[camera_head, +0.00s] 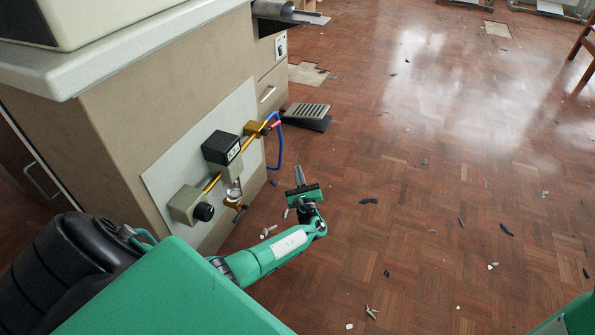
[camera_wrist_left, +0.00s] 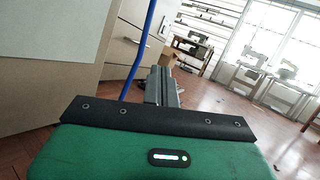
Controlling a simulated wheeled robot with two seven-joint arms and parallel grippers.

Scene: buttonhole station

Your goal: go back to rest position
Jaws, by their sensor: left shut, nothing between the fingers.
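My left gripper (camera_head: 299,176) is shut and empty in the head view. It hangs in the air over the wood floor, just right of the valve panel and apart from it. In the left wrist view its closed fingers (camera_wrist_left: 160,86) point ahead towards a lit room. My green left forearm reaches up to it from the lower left of the head view. A green part at the lower right corner of the head view shows no fingers, and my right gripper is not in view.
A pale panel (camera_head: 170,178) on the cabinet side carries brass pipe, a black box (camera_head: 222,148) and a blue hose (camera_head: 280,150). The blue hose also passes close left of the fingers in the left wrist view (camera_wrist_left: 139,52). A grey pedal (camera_head: 308,112) lies beyond. Floor (camera_head: 430,190) at right is open, with scattered scraps.

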